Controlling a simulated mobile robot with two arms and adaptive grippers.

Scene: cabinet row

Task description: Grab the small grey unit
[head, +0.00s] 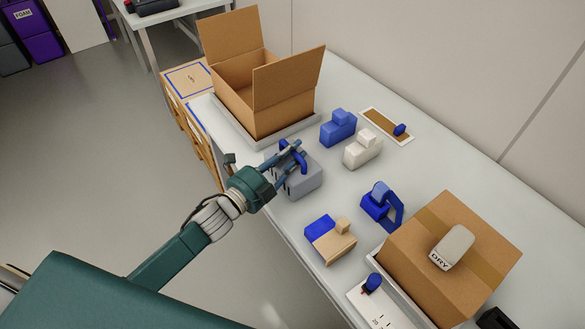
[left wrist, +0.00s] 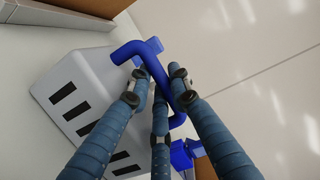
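The small grey unit (head: 305,184) is a light grey block with a blue handle (head: 294,156) on top, near the table's left edge. The left wrist view shows its pale body (left wrist: 75,75) with several dark slots and the bent blue handle (left wrist: 133,50). My left gripper (head: 298,149) is at the handle, with its straight fingers on either side of it. In the left wrist view the fingertips (left wrist: 160,75) stand apart around the handle, with small gaps. The unit rests on the table. My right gripper is not in view.
An open cardboard box (head: 285,95) stands in a tray behind the unit. Blue (head: 338,128) and white (head: 362,149) blocks, a blue-and-wood block (head: 331,240) and a blue handled object (head: 376,205) are nearby. A closed box (head: 410,250) stands front right.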

